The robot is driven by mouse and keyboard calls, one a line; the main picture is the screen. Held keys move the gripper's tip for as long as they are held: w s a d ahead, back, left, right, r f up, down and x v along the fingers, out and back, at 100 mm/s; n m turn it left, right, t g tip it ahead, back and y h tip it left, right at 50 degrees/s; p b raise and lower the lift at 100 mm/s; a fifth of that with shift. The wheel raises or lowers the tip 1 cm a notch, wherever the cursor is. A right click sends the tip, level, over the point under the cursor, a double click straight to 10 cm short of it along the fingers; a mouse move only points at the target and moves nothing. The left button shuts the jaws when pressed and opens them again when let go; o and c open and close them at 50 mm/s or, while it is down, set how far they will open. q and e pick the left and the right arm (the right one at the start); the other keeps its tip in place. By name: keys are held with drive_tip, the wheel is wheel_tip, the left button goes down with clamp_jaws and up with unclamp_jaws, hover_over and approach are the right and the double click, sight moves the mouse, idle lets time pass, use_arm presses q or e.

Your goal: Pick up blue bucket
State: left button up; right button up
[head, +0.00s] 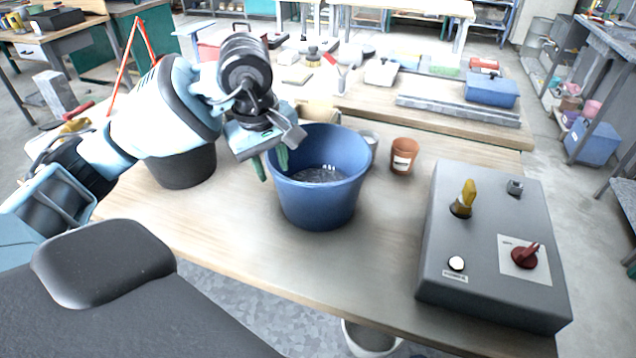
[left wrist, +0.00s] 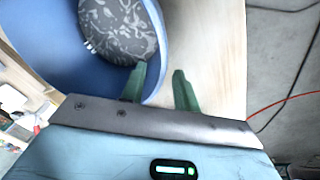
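The blue bucket (head: 320,200) stands upright on the wooden table, with a grey speckled surface visible inside. In the left wrist view the blue bucket (left wrist: 45,45) fills the upper left, and the speckled surface shows within it. My left gripper (head: 271,165) is at the bucket's left rim, pointing down. Its green fingers are apart, one inside the bucket and one outside, with the rim between them. In the left wrist view my left gripper (left wrist: 160,84) shows a gap between the fingers; contact with the wall cannot be told. My right gripper is not in view.
A dark bucket (head: 185,168) stands left of the blue one, partly behind my left arm. A brown cup (head: 403,156) and a grey control box (head: 490,250) stand to the right. Bare table (head: 250,235) lies in front. A second table behind holds tools and a blue case (head: 491,90).

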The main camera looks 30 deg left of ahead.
sight(278, 182)
use_arm(q)
drive_tip(key=f, duration=0.2)
drive_tip(key=w+f, duration=0.1)
drive_tip(key=f, duration=0.1)
drive_tip(key=shift+d+f, duration=0.1)
clamp_jaws()
idle(1.3)
drive_tip(key=shift+w+r, duration=0.15)
drive_tip(key=shift+r, duration=0.05)
